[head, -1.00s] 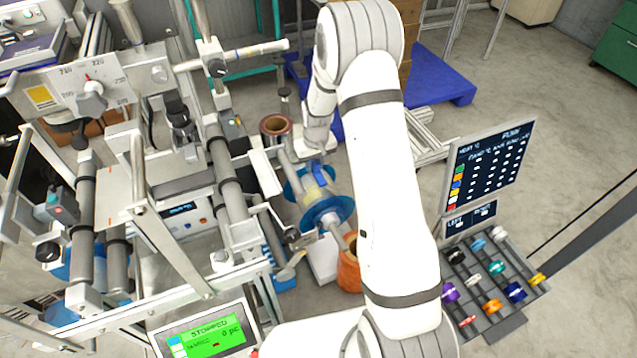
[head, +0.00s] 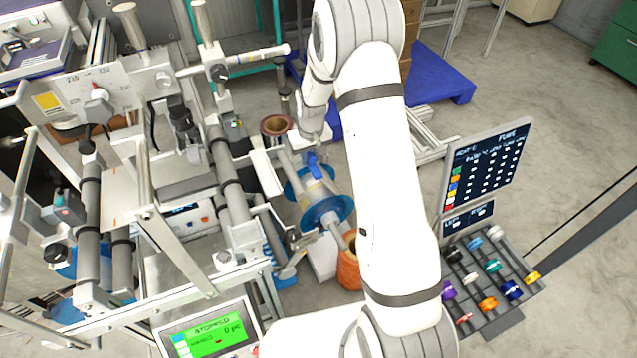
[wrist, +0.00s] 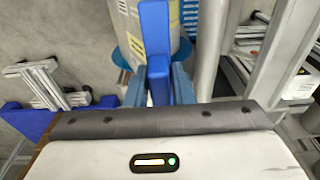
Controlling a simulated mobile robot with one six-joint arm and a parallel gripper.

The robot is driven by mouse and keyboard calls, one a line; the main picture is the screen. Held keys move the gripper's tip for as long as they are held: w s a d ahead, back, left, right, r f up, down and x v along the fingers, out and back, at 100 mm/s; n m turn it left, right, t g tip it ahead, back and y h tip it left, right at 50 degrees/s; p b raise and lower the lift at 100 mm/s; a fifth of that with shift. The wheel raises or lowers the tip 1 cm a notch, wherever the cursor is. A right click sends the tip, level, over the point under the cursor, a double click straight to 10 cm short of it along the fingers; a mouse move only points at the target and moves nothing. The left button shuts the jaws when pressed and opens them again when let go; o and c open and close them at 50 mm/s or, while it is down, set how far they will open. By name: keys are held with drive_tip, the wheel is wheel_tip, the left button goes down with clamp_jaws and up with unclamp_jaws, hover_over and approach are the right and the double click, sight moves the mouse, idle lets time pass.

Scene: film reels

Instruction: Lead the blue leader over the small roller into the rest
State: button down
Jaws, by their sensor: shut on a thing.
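The blue leader (wrist: 155,35) is a flat blue strip standing up between my fingers in the wrist view. My gripper (wrist: 158,88) is shut on it. In the head view the leader (head: 312,163) shows as a small blue piece just below my wrist, above the film reel (head: 327,212) with blue flanges. The reel's pale core with yellow labels (wrist: 128,20) lies behind the leader in the wrist view. A grey roller (wrist: 207,45) runs to the right of the leader, apart from it. I cannot tell which part is the small roller or the rest.
The machine frame with long grey rollers (head: 228,180) fills the left. A brown-cored roll (head: 277,125) stands close to my wrist. An orange roll (head: 349,268) is below the reel. A screen board (head: 487,165) stands right; open floor lies behind it.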

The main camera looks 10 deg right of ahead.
drive_tip(key=shift+s+a+r+p, duration=0.1)
drive_tip(key=shift+a+r+p, duration=0.2)
drive_tip(key=shift+r, duration=0.5)
drive_tip(key=shift+a+r+p, duration=0.2)
drive_tip(key=shift+r+p, duration=0.2)
drive_tip(key=shift+r, duration=0.35)
drive_tip(key=shift+a, duration=0.1)
drive_tip(key=shift+s+a+b, duration=0.15)
drive_tip(key=shift+s+a, duration=0.1)
drive_tip(key=shift+a, duration=0.95)
drive_tip(key=shift+s+a+b, duration=0.15)
drive_tip(key=shift+s+a, duration=0.05)
drive_tip(key=shift+a, duration=0.95)
